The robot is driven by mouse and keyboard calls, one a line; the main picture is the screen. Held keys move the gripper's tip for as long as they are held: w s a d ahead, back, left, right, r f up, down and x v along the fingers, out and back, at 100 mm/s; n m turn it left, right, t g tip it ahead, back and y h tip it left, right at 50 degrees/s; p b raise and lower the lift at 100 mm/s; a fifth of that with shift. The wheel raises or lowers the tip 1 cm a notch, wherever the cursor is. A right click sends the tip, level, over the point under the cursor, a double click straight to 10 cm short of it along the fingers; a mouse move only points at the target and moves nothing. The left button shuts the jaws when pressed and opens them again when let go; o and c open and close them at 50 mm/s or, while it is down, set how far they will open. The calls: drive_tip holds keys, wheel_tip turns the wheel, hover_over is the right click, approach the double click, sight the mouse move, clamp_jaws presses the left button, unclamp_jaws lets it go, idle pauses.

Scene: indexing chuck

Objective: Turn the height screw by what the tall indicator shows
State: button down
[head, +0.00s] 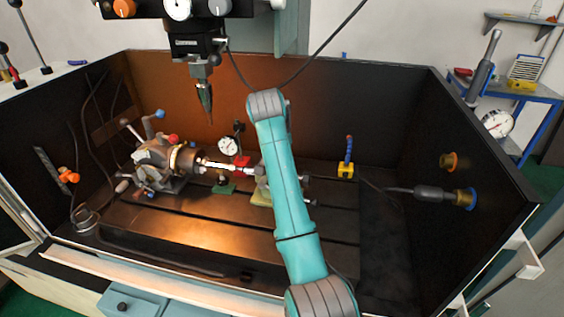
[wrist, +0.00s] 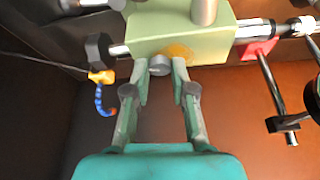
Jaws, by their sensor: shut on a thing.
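The pale green tailstock block (wrist: 200,43) fills the top of the wrist view; in the head view part of it (head: 261,197) shows beside my arm. A small round grey screw head (wrist: 159,66), apparently the height screw, sticks out of the block by a yellow patch. My gripper (wrist: 161,78) is shut on this screw head, one finger on each side. The arm hides the gripper in the head view.
The indexing chuck (head: 160,160) is at the left, with a shiny bar (head: 215,165) running toward the tailstock. A pointed spindle tool (head: 205,100) hangs above. A yellow block with a blue hose (head: 347,170) stands at right. The front of the slotted table (head: 180,230) is clear.

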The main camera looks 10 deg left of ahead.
drive_tip(key=m+h, duration=0.1)
drive_tip(key=m, duration=0.2)
drive_tip(key=m+g+h, duration=0.1)
drive_tip(key=m, duration=0.1)
drive_tip(key=shift+a+m, duration=0.2)
drive_tip(key=shift+m, duration=0.2)
idle(0.4)
drive_tip(key=c, duration=1)
unclamp_jaws()
drive_tip(key=shift+o, duration=0.2)
drive_tip(key=shift+w, duration=0.1)
wheel_tip(320, 180, up, 10)
drive_tip(key=shift+f, duration=0.1)
